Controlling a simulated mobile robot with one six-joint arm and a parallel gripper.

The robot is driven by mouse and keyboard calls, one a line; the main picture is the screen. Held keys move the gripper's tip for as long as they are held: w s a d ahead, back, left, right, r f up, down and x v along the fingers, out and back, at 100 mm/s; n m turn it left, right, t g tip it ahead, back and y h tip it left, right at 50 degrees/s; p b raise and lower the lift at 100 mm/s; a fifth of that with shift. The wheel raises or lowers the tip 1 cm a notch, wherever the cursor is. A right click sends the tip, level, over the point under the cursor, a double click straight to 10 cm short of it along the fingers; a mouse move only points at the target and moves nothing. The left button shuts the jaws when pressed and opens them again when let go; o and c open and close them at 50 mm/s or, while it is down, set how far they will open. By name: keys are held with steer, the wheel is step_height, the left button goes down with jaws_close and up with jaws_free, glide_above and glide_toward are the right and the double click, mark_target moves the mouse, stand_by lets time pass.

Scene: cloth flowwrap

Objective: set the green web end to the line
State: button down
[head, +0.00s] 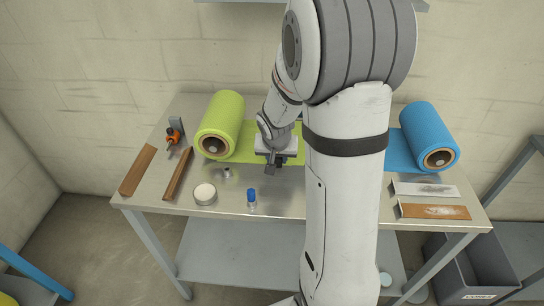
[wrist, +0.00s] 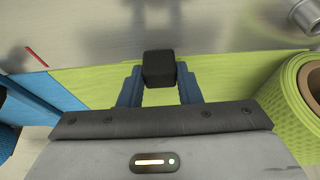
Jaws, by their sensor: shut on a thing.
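The green web (head: 245,150) runs right from its roll (head: 220,117) across the steel table. In the wrist view the green web (wrist: 230,78) spans the middle, and its left end meets the blue web (wrist: 55,92). A short red line (wrist: 36,58) shows on bare steel, pointing along that meeting edge. Whether the webs overlap there is unclear. My gripper (wrist: 158,85) is shut on a dark block (wrist: 158,68) at the green web's long edge. In the head view my gripper (head: 277,163) is over the web; my arm hides the web end and line.
A blue roll (head: 430,134) stands at the right. Wooden bars (head: 178,174), an orange-and-black tool (head: 174,134), a round white-topped tin (head: 205,194) and a blue-capped bottle (head: 252,198) are left and front. Two flat strips (head: 434,211) lie front right. A grey bin (head: 460,268) is below.

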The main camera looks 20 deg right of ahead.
steer(key=shift+s+d, duration=0.1)
steer(key=shift+d, duration=0.1)
steer(key=c, duration=1.3)
jaws_free()
steer(key=shift+d, duration=0.15)
steer(key=shift+o, duration=1.3)
steer(key=shift+a+r, duration=0.25)
steer(key=shift+r, duration=0.25)
steer(key=v, duration=0.6)
steer(key=shift+s+r, duration=0.2)
steer(key=shift+r, duration=0.15)
